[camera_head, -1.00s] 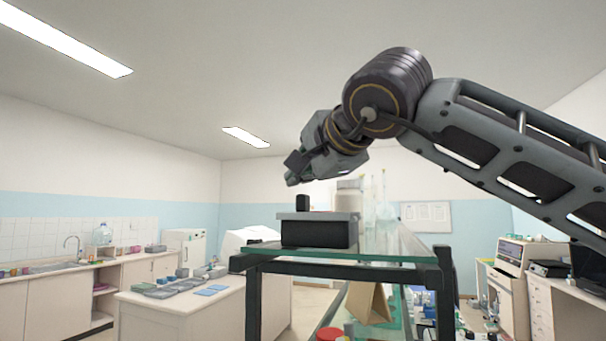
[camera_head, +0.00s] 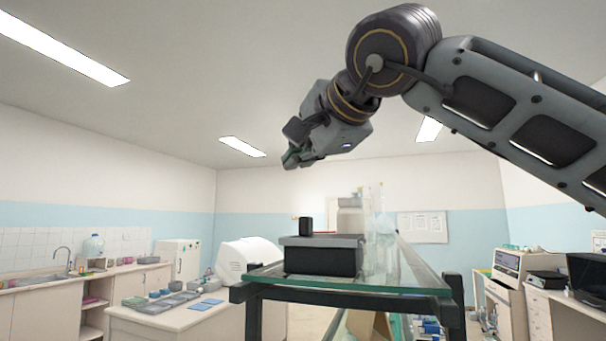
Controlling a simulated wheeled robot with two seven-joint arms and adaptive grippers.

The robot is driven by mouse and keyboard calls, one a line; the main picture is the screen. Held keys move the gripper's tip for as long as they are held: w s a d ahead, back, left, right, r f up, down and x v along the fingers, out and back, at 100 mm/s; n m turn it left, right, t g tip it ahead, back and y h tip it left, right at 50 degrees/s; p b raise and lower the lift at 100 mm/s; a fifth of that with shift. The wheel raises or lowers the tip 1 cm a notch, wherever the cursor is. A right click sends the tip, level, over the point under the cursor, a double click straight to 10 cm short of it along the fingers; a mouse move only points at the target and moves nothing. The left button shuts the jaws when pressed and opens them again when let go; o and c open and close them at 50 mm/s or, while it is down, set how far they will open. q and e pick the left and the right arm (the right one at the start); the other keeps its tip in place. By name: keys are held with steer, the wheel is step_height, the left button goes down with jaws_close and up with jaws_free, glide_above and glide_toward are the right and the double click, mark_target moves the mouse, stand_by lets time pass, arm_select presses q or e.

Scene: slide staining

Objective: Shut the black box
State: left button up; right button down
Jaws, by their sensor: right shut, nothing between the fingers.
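The black box (camera_head: 322,261) stands on the near part of the glass-topped shelf (camera_head: 400,285). A flat grey-black lid (camera_head: 320,241) lies across its top; from this low angle I cannot tell whether it is fully seated. My right gripper (camera_head: 290,160) is above the box and slightly to its left, clear of it, shut and empty. My left gripper is not in view.
A small black cylinder (camera_head: 305,226) and a whitish jar (camera_head: 350,220) show just above the box's top line, with clear glassware (camera_head: 380,225) to the right. A white rounded machine (camera_head: 247,257) stands behind at left.

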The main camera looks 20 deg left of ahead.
steer(key=s+r, duration=0.4)
steer(key=s, duration=0.1)
steer(key=shift+r, duration=0.4)
steer(key=shift+d, duration=0.1)
stand_by(0.4)
